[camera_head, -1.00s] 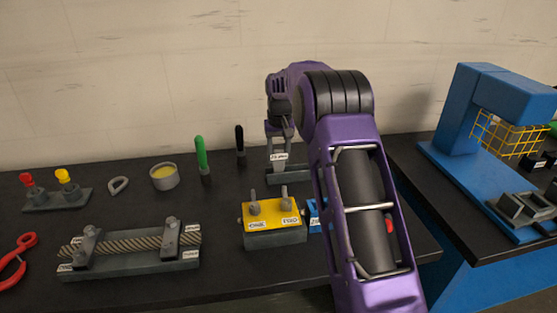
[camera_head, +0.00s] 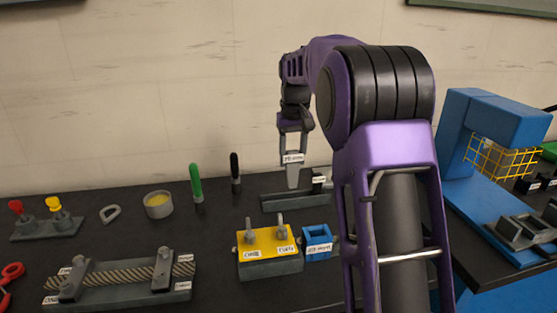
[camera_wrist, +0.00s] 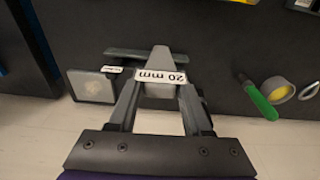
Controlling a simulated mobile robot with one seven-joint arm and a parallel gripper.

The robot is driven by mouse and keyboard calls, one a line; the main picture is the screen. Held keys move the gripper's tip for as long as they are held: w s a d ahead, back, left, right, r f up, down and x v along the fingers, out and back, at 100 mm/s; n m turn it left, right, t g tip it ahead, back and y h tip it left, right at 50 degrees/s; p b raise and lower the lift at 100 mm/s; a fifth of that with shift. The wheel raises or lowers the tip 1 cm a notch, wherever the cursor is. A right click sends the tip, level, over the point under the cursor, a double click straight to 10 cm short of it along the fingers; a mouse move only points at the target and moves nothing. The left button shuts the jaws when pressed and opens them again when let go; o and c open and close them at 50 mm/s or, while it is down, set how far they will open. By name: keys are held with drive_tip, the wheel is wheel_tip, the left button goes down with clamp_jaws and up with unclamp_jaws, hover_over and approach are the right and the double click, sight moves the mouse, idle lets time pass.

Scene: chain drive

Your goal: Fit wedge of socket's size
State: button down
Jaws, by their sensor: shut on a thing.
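My gripper (camera_head: 293,150) is shut on a grey wedge (camera_head: 293,175) that tapers downward. The wedge hangs upright, just above and behind the dark rack (camera_head: 280,206) at the back of the bench. In the wrist view my gripper (camera_wrist: 160,96) has the wedge (camera_wrist: 160,60) between its fingers, and its label reads 20 mm.
The yellow-topped block (camera_head: 266,238) with two pins stands left of the socket. A rope clamp (camera_head: 125,282), a yellow-filled cup (camera_head: 158,205), a green-handled tool (camera_head: 196,182) and a black-handled tool (camera_head: 235,172) stand further left. A blue machine (camera_head: 490,120) stands at the right.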

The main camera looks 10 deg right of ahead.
drive_tip(key=s+d+b, duration=0.2)
drive_tip(key=s+d, duration=0.1)
drive_tip(key=s, duration=0.9)
drive_tip(key=shift+s+d+f+b, duration=0.1)
drive_tip(key=shift+s+f+b, duration=0.1)
drive_tip(key=shift+f+b, duration=0.55)
drive_tip(key=shift+s+d+f+b, duration=0.1)
drive_tip(key=shift+s+f+b, duration=0.15)
drive_tip(key=shift+f+b, duration=0.55)
drive_tip(key=shift+s+f+b, duration=0.2)
drive_tip(key=shift+f+b, duration=0.5)
drive_tip(key=shift+f, duration=0.05)
drive_tip(key=shift+f+b, duration=0.75)
drive_tip(key=shift+f, duration=0.45)
drive_tip(key=shift+f, duration=2.3)
drive_tip(key=shift+c, duration=1.3)
unclamp_jaws()
drive_tip(key=shift+f, duration=0.15)
